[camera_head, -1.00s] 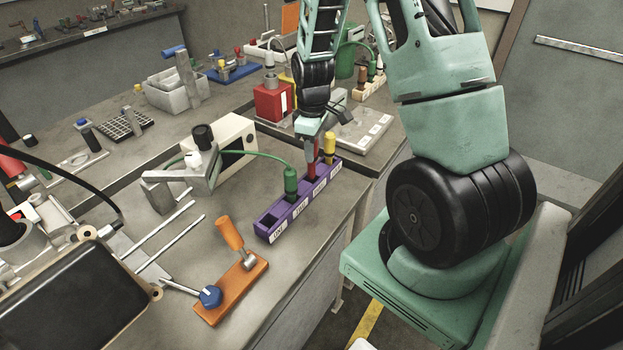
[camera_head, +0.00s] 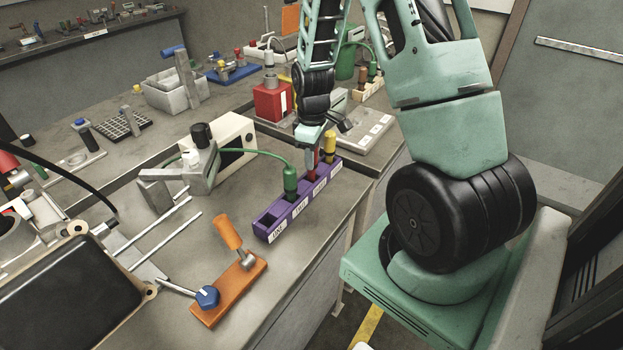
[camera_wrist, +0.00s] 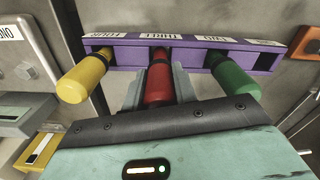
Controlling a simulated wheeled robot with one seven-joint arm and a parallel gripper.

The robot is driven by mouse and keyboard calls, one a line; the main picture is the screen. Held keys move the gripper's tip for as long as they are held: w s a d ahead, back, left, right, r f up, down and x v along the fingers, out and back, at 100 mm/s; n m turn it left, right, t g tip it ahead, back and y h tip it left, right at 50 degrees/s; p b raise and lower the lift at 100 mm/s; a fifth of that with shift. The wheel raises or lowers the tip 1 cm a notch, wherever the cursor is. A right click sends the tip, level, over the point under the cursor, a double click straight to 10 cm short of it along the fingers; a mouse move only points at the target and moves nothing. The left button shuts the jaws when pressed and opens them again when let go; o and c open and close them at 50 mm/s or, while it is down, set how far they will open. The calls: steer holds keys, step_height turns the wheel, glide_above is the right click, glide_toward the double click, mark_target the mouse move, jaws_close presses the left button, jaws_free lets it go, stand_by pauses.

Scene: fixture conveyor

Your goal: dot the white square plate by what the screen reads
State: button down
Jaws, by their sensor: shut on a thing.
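A purple rack (camera_head: 272,229) stands on the near bench with labelled slots; the slot at its near end is empty. A green-handled tool (camera_head: 290,181), a red one (camera_head: 312,163) and a yellow one (camera_head: 330,146) stand in the others. My gripper (camera_head: 314,147) points down, shut on the red tool. In the wrist view the red tool (camera_wrist: 158,84) is between my fingers and its far end is still in the rack (camera_wrist: 200,55). The yellow (camera_wrist: 83,78) and green (camera_wrist: 234,76) tools flank it. I cannot single out a white square plate or a readable screen.
A dark panel in a pale frame (camera_head: 103,230) lies at lower left. An orange block with a lever (camera_head: 238,278) is at the bench's front. A clamp (camera_head: 185,170) stands by a cream box (camera_head: 232,132). A grey flat device (camera_head: 365,130) lies behind the rack.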

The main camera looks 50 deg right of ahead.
steer(key=shift+f+b, duration=0.3)
steer(key=shift+f, duration=0.25)
steer(key=shift+f, duration=0.2)
stand_by(0.4)
steer(key=c, duration=1)
jaws_free()
steer(key=shift+c, duration=0.2)
steer(key=shift+r, duration=0.15)
step_height(320, 180, up, 17)
steer(key=b, duration=0.1)
steer(key=shift+b, duration=0.35)
